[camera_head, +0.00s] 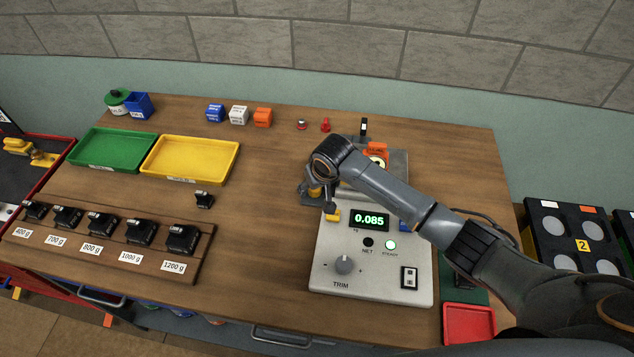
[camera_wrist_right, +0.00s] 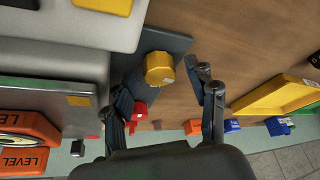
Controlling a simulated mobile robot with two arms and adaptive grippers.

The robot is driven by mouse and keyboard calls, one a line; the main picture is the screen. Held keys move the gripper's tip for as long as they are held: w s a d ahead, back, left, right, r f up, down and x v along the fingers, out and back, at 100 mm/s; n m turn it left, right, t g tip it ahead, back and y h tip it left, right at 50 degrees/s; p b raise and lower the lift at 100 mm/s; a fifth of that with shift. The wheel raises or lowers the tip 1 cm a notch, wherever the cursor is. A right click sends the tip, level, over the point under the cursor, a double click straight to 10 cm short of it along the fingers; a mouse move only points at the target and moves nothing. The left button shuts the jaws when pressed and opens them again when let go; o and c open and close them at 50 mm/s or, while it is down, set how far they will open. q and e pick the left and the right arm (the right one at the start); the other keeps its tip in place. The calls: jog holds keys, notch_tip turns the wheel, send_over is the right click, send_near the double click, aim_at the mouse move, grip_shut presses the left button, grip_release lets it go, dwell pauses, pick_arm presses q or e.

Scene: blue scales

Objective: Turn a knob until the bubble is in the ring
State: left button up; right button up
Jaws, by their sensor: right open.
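The scale (camera_head: 375,270) has a grey-white housing and a green display reading 0.085. An orange level (camera_head: 376,149) with a round vial stands behind the display; it also shows cut off in the wrist view (camera_wrist_right: 22,124). The bubble and ring cannot be made out. A yellow knob (camera_wrist_right: 158,68) sits on a dark plate at the scale's corner; it is partly hidden in the head view (camera_head: 314,191). My right gripper (camera_wrist_right: 160,84) is open, its fingers on either side of the knob with visible gaps. My left gripper is not in view.
A green tray (camera_head: 110,133), a yellow tray (camera_head: 190,139) and a rack of black weights (camera_head: 150,255) are at the left. Small coloured blocks (camera_head: 238,115) and red pieces (camera_head: 325,125) stand at the back. The wood between rack and scale is mostly clear.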

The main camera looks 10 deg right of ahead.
jog(key=v, duration=1.2)
jog(key=shift+f, duration=0.1)
